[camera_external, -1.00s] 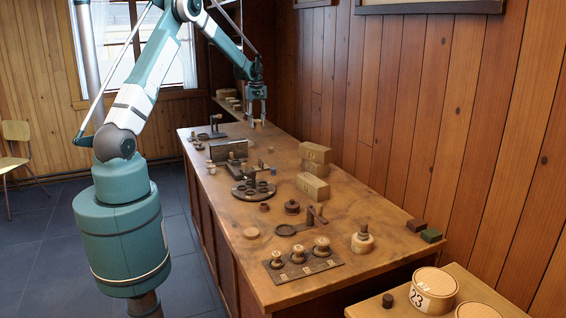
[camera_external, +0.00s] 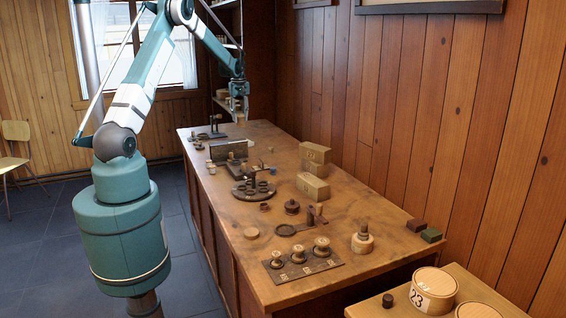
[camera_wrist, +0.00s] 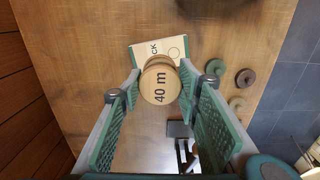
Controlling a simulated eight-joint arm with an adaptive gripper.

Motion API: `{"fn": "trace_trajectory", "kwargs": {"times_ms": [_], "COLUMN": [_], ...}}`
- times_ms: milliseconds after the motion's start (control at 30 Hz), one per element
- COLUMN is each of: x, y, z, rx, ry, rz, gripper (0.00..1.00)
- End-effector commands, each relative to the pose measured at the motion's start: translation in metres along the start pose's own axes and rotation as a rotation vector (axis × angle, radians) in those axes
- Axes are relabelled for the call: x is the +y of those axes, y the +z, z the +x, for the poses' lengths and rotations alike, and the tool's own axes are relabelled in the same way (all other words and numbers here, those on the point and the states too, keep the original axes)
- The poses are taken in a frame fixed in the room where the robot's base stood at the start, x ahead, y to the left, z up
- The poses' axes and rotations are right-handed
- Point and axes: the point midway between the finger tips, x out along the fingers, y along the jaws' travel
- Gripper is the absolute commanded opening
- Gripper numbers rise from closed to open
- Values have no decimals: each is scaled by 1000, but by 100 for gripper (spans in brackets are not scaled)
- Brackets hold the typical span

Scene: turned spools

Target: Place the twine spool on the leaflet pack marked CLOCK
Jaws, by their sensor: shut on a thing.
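My gripper (camera_wrist: 161,90) is shut on the twine spool (camera_wrist: 160,84), a pale round wooden piece whose top reads "40 m". In the wrist view the leaflet pack (camera_wrist: 178,50) lies beyond and below the spool, pale with a green edge. Its visible letters are "CK" beside a circle; the rest of the word is hidden by the spool. The spool overlaps the pack in this view; I cannot tell the gap between them. In the external view my gripper (camera_external: 239,112) is over the far end of the table, fingers pointing down.
In the wrist view several small round pieces, one green (camera_wrist: 215,68) and one brown (camera_wrist: 245,78), lie right of the pack. A dark stand (camera_wrist: 180,130) is nearer. In the external view, boxes (camera_external: 314,152) and a round holder (camera_external: 252,190) stand along the table (camera_external: 350,215).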

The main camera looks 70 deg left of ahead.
Motion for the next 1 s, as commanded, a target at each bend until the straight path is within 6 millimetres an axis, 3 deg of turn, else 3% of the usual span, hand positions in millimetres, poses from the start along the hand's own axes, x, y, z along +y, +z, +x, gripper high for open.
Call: {"fn": "trace_trajectory", "kwargs": {"times_ms": [500, 1000], "x": [0, 0], "y": [0, 0], "z": [56, 65], "rx": [0, 0], "ry": [0, 0], "rz": [0, 0], "gripper": [20, 20]}}
